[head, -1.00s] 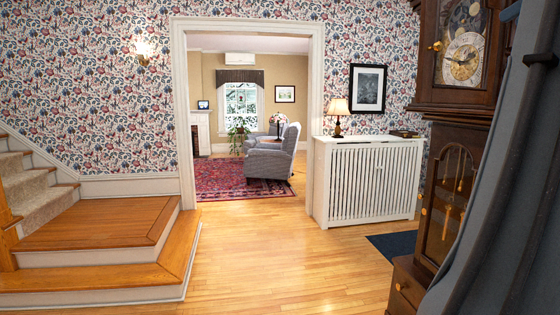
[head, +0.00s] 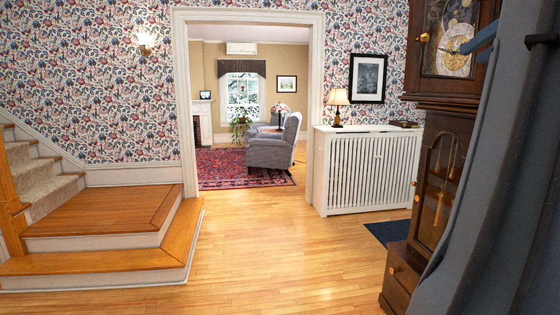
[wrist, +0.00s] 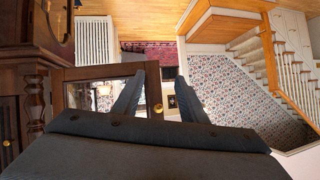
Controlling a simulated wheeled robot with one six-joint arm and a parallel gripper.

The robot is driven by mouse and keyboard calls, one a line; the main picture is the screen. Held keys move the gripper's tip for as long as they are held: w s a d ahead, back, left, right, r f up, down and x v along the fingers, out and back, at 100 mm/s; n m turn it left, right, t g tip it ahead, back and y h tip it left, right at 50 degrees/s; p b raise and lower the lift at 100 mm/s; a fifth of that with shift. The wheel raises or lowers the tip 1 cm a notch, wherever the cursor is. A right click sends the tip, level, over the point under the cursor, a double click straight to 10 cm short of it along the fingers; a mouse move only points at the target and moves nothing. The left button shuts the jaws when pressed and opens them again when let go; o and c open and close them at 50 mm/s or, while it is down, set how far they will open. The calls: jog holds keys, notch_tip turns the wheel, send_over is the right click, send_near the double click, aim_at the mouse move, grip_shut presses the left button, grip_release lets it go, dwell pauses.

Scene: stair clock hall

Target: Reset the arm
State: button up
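The tall dark wood clock (head: 425,150) stands at the right in the head view, with its round dial (head: 457,42) at the top and a brass knob (head: 424,37) on the left of the dial's frame. My arm covers its right side. A blue-grey fingertip of my gripper (head: 482,42) shows just in front of the dial. In the wrist view both fingers of my gripper (wrist: 157,85) are spread apart, with nothing held between them. Beyond them is a dark-framed glass panel (wrist: 153,76) with a brass knob (wrist: 157,108); I cannot tell how far it stands open.
A white slatted radiator cover (head: 365,172) with a lamp (head: 338,98) stands left of the clock. A dark blue mat (head: 388,232) lies before it. Wooden steps (head: 110,225) are at the left. The wood floor (head: 265,240) between is clear, leading to a doorway.

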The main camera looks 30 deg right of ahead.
jog(key=w+a+f+m+g+y, duration=0.1)
jog(key=w+a+f+g, duration=0.1)
jog(key=w+a+f, duration=0.45)
jog(key=w+a+f+g+y, duration=0.1)
jog(key=w+a+f, duration=0.25)
jog(key=f, duration=0.55)
jog(key=w+a+f+m+g+y, duration=0.1)
jog(key=w+a+f+g, duration=0.1)
jog(key=w+a+f, duration=0.4)
jog(key=a+f+n+g, duration=0.1)
jog(key=a+f+g, duration=0.3)
jog(key=a+f, duration=1.15)
jog(key=s+a+f+n+g+h, duration=0.1)
jog(key=s+a+f+n, duration=0.1)
jog(key=s+a+f, duration=0.4)
jog(key=s+a+f+n+g+h, duration=0.1)
jog(key=s+a+f+n+g, duration=0.1)
jog(key=s+a+f, duration=0.4)
jog(key=a+f, duration=0.5)
jog(key=a, duration=0.1)
jog(key=shift+s+h, duration=0.25)
jog(key=shift+h, duration=0.05)
jog(key=shift+a+f, duration=0.1)
jog(key=shift+c, duration=1)
